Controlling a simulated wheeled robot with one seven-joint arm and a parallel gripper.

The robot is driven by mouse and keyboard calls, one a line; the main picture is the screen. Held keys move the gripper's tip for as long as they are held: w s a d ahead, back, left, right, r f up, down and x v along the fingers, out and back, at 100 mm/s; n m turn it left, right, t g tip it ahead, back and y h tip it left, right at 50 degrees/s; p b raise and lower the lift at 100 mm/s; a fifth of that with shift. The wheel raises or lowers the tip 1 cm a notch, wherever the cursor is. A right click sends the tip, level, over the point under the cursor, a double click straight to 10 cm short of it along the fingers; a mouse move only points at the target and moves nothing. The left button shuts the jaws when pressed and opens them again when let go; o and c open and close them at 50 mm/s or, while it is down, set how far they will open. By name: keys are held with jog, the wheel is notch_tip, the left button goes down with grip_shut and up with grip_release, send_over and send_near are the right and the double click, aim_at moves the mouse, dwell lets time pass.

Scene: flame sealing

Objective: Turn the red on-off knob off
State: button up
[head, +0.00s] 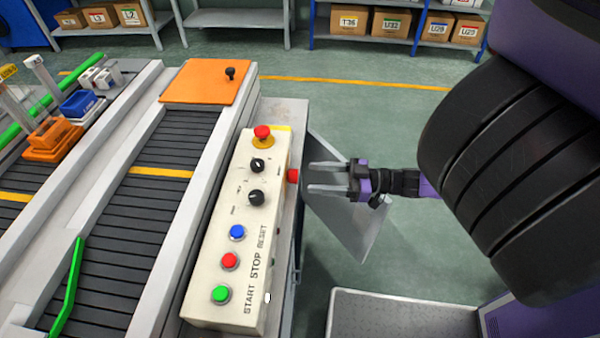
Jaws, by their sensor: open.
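A red knob (293,176) sticks out from the right side of the cream control box (257,217). Its exact angle is too small to tell. My gripper (312,177) is just right of this knob, with its fingers pointing left at it. The fingers are open and empty, one above and one below the knob's level in the picture. A small gap seems to show between the fingertips and the knob; whether they touch is hard to tell.
The box top carries a red mushroom button (262,132), two black knobs (256,198) and blue, red and green buttons (220,294). A grey tilted panel (350,225) hangs below my gripper. Conveyors (120,215) run along the left. Open floor lies behind.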

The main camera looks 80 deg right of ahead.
aim_at(293, 176)
jog(key=w, duration=0.4)
jog(key=shift+w+a, duration=0.2)
grip_shut()
